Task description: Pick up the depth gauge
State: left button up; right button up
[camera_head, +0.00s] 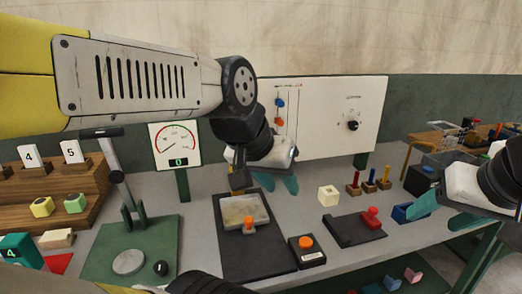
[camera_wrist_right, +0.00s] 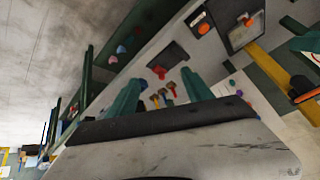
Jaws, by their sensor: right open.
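No part is clearly marked as the depth gauge; I cannot tell for certain which it is. A red knobbed piece (camera_head: 371,217) stands on a dark flat base (camera_head: 352,230) right of centre; it also shows in the right wrist view (camera_wrist_right: 158,72). Small red, blue and yellow pegs stand in wooden blocks (camera_head: 369,187) behind it. My right gripper (camera_head: 442,208) is open and empty at the right, apart from these; its teal fingers frame the pegs in the wrist view (camera_wrist_right: 160,90). My left gripper (camera_head: 278,184) has its fingers apart behind the dark press plate, with nothing visible between them.
A dial panel (camera_head: 175,145) and a white control board (camera_head: 345,120) stand at the back. A green press base (camera_head: 110,265) and wooden steps are at left.

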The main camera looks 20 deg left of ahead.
aim_at(21, 247)
jog(key=u, duration=2.75)
jog(key=i+j+u, duration=0.2)
jog(key=i+j, duration=0.3)
jog(key=j, duration=0.1)
